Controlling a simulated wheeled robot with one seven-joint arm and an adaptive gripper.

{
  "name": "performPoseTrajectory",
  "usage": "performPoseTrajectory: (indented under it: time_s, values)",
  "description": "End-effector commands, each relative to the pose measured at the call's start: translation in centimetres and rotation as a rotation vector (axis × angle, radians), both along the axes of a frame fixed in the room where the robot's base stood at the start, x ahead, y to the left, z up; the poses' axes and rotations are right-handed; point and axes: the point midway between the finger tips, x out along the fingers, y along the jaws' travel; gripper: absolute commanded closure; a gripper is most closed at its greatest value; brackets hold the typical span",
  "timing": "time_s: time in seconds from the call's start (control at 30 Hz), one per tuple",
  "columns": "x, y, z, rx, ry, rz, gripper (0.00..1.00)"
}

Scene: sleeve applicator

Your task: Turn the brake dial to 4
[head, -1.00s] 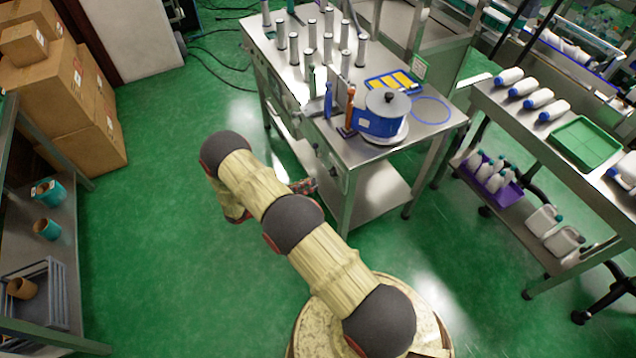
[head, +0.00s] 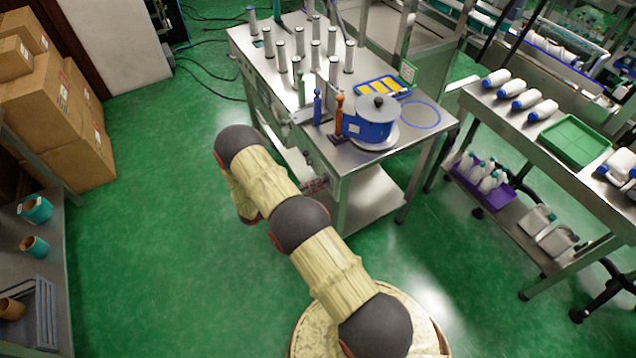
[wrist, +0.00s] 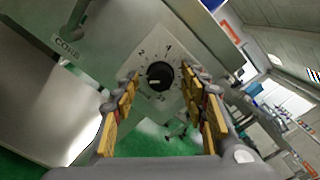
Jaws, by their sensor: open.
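The brake dial (wrist: 159,75) is a round black knob on a pale square plate (wrist: 153,45) in the wrist view. The plate carries printed numbers; a 2 shows at upper left and what looks like a 4 at the top. A short white mark on the knob lies toward its lower left. My gripper (wrist: 160,82) is open, with its yellow-padded fingers on the left and right of the dial. I cannot tell whether the fingers touch it. In the head view the dial does not show, and my arm reaches toward the steel machine table (head: 345,155).
The table carries several upright white cylinders (head: 298,42) and a blue drum (head: 368,128). A steel bench (head: 520,130) with bottles and a green tray stands right. Cardboard boxes (head: 50,110) are at the left. Green floor is clear left of my arm.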

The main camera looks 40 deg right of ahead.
Motion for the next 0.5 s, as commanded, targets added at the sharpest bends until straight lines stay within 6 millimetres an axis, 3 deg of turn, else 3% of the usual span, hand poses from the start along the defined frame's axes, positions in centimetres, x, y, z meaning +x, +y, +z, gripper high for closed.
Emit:
performPoseTrajectory:
  time_s: [0.13, 0.5]
  values:
    - [0.01, 0.03, 0.01, 0.0, 0.0, 0.0, 0.58]
    - [0.0, 0.05, -0.01, 0.0, 0.0, 0.0, 0.79]
